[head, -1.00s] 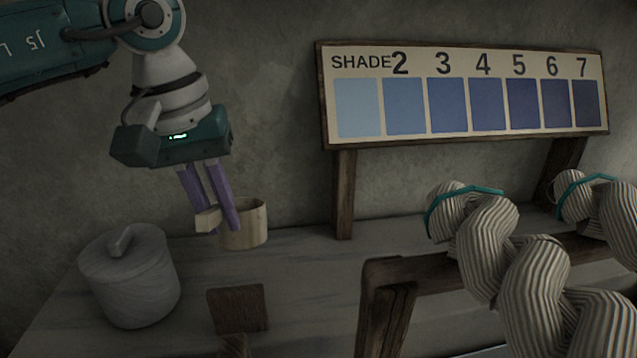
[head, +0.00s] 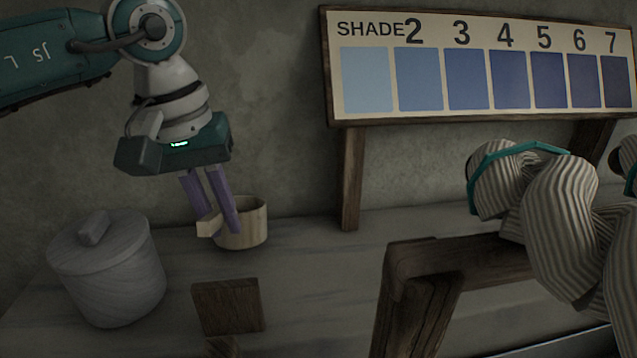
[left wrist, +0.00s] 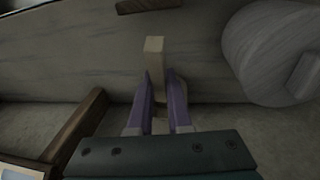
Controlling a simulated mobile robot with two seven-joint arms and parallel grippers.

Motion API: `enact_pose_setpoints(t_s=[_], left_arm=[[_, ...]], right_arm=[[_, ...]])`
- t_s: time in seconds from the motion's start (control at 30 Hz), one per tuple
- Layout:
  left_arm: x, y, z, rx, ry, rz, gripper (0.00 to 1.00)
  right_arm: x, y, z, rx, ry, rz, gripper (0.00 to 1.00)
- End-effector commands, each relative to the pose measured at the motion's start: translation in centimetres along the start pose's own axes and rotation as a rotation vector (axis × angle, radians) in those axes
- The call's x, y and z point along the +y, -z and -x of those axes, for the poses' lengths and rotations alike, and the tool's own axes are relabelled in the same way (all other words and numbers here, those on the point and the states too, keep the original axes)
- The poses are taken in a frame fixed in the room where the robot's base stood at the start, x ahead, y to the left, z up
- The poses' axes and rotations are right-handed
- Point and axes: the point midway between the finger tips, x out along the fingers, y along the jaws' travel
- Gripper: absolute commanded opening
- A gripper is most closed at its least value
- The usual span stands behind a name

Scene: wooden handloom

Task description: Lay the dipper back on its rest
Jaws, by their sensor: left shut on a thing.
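The dipper is a pale wooden cup (head: 247,222) with a squared light handle (head: 207,227). My left gripper (head: 222,229) points down, its purple fingers shut on the handle beside the cup. In the left wrist view the handle (left wrist: 154,52) stands out between the fingertips (left wrist: 158,80), and the cup is mostly hidden behind them. The cup looks upright at the back of the table; I cannot tell whether it touches the top. A dark wooden block (head: 228,305), which looks like part of the rest, stands nearer the front. My right gripper is not in view.
A grey lidded pot (head: 108,272) stands left of the dipper and also shows in the left wrist view (left wrist: 262,60). A shade board (head: 480,75) stands on posts at the back right. A wooden frame (head: 425,285) and striped yarn hanks (head: 560,215) fill the right. Bare tabletop (head: 310,275) lies between.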

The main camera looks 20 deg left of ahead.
Motion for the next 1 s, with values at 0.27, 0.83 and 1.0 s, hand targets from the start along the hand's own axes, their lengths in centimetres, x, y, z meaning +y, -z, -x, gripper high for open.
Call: enact_pose_setpoints(t_s=[0.27,0.83,1.0], left_arm=[[-0.1,-0.1,-0.1,-0.004,0.004,0.001,0.43],[-0.1,0.1,3.2,0.002,0.003,-0.001,0.52],[0.0,0.1,6.8,0.002,0.002,0.000,0.52]], right_arm=[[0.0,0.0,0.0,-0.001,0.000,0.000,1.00],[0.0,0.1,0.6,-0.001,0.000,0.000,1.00],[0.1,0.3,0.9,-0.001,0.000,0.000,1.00]])
